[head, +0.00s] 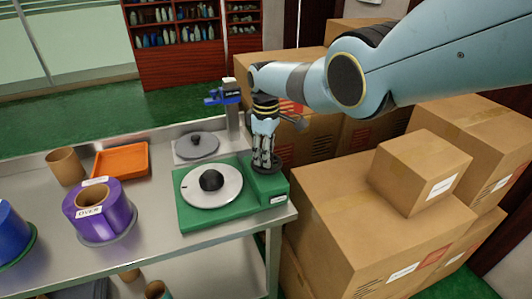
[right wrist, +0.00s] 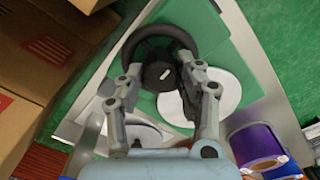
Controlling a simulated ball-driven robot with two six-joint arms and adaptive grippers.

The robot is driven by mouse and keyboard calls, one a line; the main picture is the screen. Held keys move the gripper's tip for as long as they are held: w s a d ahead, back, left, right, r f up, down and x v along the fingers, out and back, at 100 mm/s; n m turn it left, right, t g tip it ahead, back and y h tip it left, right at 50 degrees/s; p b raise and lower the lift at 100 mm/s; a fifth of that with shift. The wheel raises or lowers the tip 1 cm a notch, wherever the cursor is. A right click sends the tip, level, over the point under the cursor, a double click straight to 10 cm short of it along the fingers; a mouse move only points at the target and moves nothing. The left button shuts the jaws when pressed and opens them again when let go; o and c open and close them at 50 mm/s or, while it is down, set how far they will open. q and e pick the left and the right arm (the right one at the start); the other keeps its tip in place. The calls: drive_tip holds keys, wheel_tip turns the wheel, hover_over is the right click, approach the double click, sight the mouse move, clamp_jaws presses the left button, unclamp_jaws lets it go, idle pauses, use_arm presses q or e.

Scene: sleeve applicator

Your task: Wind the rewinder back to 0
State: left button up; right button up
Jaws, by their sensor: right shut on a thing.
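The green rewinder (head: 185,212) sits on the front right of the steel bench. A white disc (head: 228,189) with a black hub (head: 211,180) lies flat on it. A dark handwheel (head: 280,168) is on the raised green box at its right end. My right gripper (head: 265,166) points down onto the handwheel and is shut on it. In the right wrist view, the right gripper's fingers (right wrist: 164,73) stand either side of the handwheel's hub, which bears a pale mark, with the dark rim (right wrist: 158,42) around. I cannot read any count or dial. My left gripper is not in view.
A grey disc stand (head: 198,146) with a post is behind the rewinder. A purple roll labelled OVER (head: 117,219), an orange tray (head: 120,160) and a brown tube (head: 65,166) are to the left. Cardboard boxes (head: 375,222) crowd the right side, close to the bench edge.

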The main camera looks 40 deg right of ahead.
drive_tip(key=n, duration=0.5)
drive_tip(key=shift+r+n, duration=0.1)
drive_tip(key=shift+n, duration=0.2)
drive_tip(key=n, duration=1.1)
drive_tip(key=shift+n, duration=0.4)
drive_tip(key=n, duration=0.3)
drive_tip(key=shift+n, duration=0.8)
drive_tip(key=shift+f+n+b, duration=0.2)
drive_tip(key=shift+n+b, duration=0.2)
drive_tip(key=shift+b, duration=0.15)
drive_tip(key=n+b, duration=0.3)
drive_tip(key=b, duration=0.4)
drive_tip(key=shift+s+f, duration=0.1)
drive_tip(key=shift+f, duration=0.05)
drive_tip(key=shift+r+n+b, duration=0.25)
drive_tip(key=shift+n+b, duration=0.25)
drive_tip(key=shift+b, duration=0.7)
